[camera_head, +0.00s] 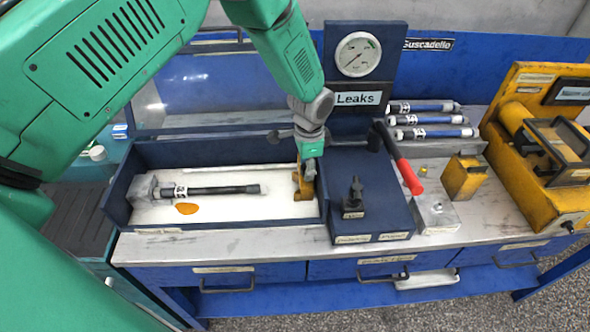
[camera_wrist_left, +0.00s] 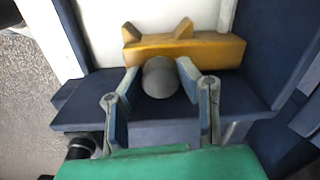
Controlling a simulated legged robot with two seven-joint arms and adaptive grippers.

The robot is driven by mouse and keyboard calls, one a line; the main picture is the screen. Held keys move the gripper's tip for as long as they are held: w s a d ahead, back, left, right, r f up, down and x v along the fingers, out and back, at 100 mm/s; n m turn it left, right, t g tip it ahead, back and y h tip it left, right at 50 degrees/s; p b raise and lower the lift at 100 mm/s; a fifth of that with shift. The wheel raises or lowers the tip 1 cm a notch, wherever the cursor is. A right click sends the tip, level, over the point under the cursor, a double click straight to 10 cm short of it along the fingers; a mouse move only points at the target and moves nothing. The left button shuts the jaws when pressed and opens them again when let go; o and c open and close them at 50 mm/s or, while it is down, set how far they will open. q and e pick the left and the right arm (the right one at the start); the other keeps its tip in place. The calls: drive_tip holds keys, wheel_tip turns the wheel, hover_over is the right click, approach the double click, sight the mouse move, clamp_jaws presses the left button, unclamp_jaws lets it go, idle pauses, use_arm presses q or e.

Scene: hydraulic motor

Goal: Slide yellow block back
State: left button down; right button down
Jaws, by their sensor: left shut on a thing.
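The yellow block (camera_head: 299,186) stands at the right end of the white-floored tray (camera_head: 232,207), inside its dark blue wall. It also shows in the left wrist view (camera_wrist_left: 205,51), with two raised prongs and a round grey knob (camera_wrist_left: 160,78) on its near side. My left gripper (camera_head: 309,172) comes down over the block from above. In the left wrist view its fingers (camera_wrist_left: 159,75) are shut on the knob from both sides. In the head view the gripper hides part of the block. My right gripper is in neither view.
A black hose (camera_head: 225,189) lies in the tray left of the block, beside an orange patch (camera_head: 187,208). Right of the tray are a dark blue panel with a red-handled lever (camera_head: 410,177) and a pressure gauge (camera_head: 358,54). A second yellow block (camera_head: 463,177) stands farther right.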

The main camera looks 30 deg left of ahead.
use_arm(q)
drive_tip(key=shift+w+d+r, duration=0.1)
drive_tip(key=shift+w+d, duration=0.15)
drive_tip(key=c, duration=1.2)
unclamp_jaws()
drive_tip(key=shift+o, duration=0.2)
drive_tip(key=shift+d+r, duration=0.1)
drive_tip(key=shift+r, duration=0.25)
wheel_tip(320, 180, up, 11)
